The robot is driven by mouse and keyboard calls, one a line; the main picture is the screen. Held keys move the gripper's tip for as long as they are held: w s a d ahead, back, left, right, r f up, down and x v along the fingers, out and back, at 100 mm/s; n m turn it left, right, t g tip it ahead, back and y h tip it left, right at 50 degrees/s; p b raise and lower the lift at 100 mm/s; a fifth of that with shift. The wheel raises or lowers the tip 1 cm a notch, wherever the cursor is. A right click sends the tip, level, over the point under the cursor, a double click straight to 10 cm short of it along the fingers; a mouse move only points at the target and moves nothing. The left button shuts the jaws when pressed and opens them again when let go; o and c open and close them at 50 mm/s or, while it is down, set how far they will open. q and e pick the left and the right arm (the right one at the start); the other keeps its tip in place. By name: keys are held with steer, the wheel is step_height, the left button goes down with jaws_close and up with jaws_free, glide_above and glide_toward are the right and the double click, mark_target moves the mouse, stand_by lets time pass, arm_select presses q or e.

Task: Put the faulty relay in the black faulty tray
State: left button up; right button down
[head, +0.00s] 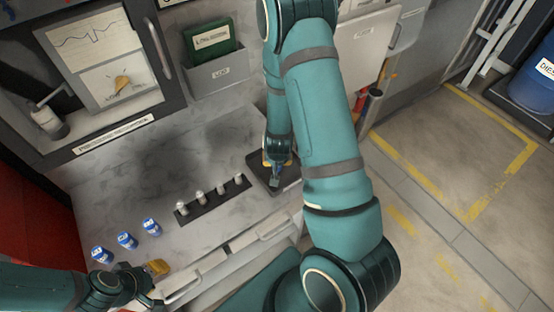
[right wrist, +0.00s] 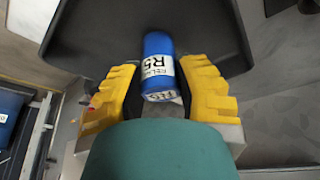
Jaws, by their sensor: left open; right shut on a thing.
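My right gripper (head: 276,171) is at the black tray (head: 289,188) on the counter, and my forearm crosses in front of part of the view. In the right wrist view, its yellow fingers (right wrist: 158,97) are shut on a blue relay (right wrist: 159,48) with a white label reading R5. The relay is over the dark tray (right wrist: 95,32); I cannot tell whether it touches the tray floor. My left gripper (head: 155,281) is open and empty near the counter's front edge, at lower left.
Three blue relays (head: 127,240) stand on the left of the counter. A dark strip (head: 190,215) with several pale pegs lies between them and the tray. A chart recorder (head: 120,80) and a wall holder (head: 217,75) are behind.

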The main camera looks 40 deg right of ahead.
arm_select(q)
steer(key=shift+f, duration=0.1)
arm_select(e)
steer(key=c, duration=0.7)
jaws_free()
steer(key=shift+f, duration=0.1)
steer(key=shift+c, duration=0.2)
